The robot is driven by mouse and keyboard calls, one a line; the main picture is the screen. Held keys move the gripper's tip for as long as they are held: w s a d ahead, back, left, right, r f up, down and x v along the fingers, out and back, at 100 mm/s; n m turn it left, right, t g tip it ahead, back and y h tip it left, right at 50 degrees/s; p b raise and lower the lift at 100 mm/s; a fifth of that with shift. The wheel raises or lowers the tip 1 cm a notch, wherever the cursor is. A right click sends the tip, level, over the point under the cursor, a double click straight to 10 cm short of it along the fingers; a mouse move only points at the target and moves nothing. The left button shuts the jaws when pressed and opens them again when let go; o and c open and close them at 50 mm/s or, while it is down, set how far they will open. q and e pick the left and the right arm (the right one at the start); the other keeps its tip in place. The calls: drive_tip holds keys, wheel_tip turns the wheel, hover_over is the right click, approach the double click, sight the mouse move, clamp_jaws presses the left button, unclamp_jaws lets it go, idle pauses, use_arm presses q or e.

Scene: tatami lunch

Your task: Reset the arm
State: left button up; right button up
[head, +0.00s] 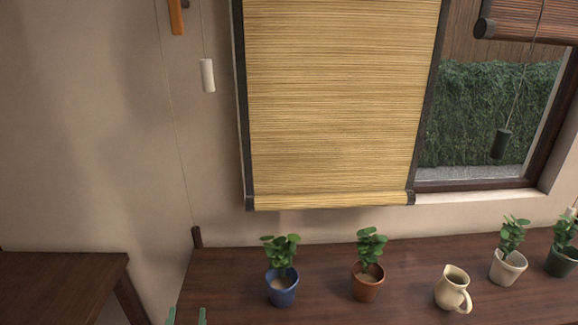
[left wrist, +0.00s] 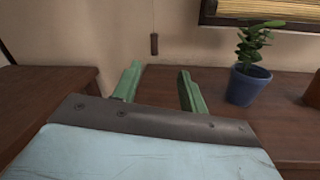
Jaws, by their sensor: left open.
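My left gripper (head: 187,316) just shows at the bottom edge of the head view, as two green fingertips at the left end of the dark wooden table. In the left wrist view its two green fingers (left wrist: 158,88) stand apart with nothing between them. A plant in a blue pot (head: 282,288) stands on the table to the right of the gripper. It also shows in the left wrist view (left wrist: 246,86), to the right of the fingers and apart from them. My right gripper is in neither view.
The dark table (head: 225,275) also holds a plant in a terracotta pot (head: 368,284), a cream jug (head: 450,290), a plant in a white pot (head: 508,268) and one in a dark green pot (head: 562,261). A bamboo blind (head: 340,100) hangs behind. Another wooden table (head: 60,285) stands left.

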use_arm(q)
drive_tip(key=s+d+f+m+g+h, duration=0.1)
drive_tip(key=s+d+m+g+h, duration=0.3)
drive_tip(key=m, duration=0.8)
drive_tip(key=s+d+m+g+h, duration=0.2)
drive_tip(key=d+m+h, duration=0.3)
drive_tip(key=m, duration=0.7)
drive_tip(key=s+a+f+m+g+y, duration=0.2)
drive_tip(key=s+a+m+g+y, duration=0.15)
drive_tip(key=s+a+m, duration=0.3)
drive_tip(key=s+a+f+m+g+y, duration=0.3)
drive_tip(key=s+a+m+g, duration=0.2)
drive_tip(key=s+m, duration=0.25)
wheel_tip(320, 180, down, 24)
drive_tip(key=s+f+g, duration=0.1)
drive_tip(key=s+g, duration=0.1)
drive_tip(key=s+a+f, duration=0.2)
drive_tip(key=s+f, duration=1.2)
drive_tip(key=s, duration=0.2)
drive_tip(key=shift+a+f+g, duration=0.15)
drive_tip(key=shift+f+g, duration=0.05)
drive_tip(key=shift+g, duration=0.15)
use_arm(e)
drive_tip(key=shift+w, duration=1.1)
